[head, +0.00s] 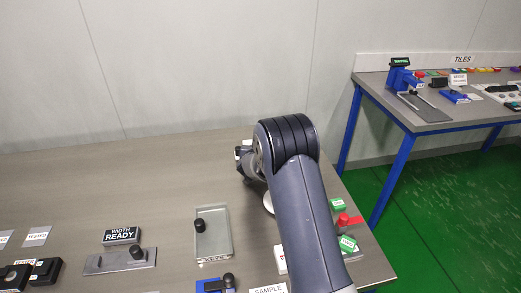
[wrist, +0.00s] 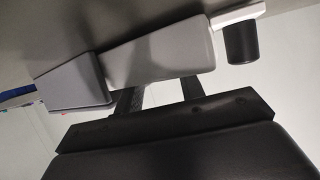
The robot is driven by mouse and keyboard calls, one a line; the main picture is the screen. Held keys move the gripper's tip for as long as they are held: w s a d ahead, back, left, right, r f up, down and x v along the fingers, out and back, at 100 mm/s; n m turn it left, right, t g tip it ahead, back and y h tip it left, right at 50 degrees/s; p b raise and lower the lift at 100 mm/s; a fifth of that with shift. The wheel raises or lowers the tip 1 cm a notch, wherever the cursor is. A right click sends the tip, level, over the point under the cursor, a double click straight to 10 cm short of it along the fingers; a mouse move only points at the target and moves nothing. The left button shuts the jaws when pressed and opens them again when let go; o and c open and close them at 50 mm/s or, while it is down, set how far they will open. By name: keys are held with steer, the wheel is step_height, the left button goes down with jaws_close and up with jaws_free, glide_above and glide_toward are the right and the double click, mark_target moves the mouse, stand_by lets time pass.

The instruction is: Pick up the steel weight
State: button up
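I cannot single out the steel weight for certain in either view. In the wrist view, my gripper (wrist: 158,98) shows as a black crossbar with two dark fingers. A smooth light grey block (wrist: 160,55) and a darker grey wedge-shaped block (wrist: 75,88) lie across the finger ends and hide the tips. I cannot tell whether the fingers touch or hold either one. In the head view, my bent arm covers most of the gripper, which is over the far right part of the table (head: 110,180). A small white-and-black piece (head: 243,155) shows beside the arm's far end.
The table's back left is clear.

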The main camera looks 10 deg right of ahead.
steer(key=c, duration=0.7)
steer(key=shift+c, duration=0.2)
steer(key=shift+r, duration=0.15)
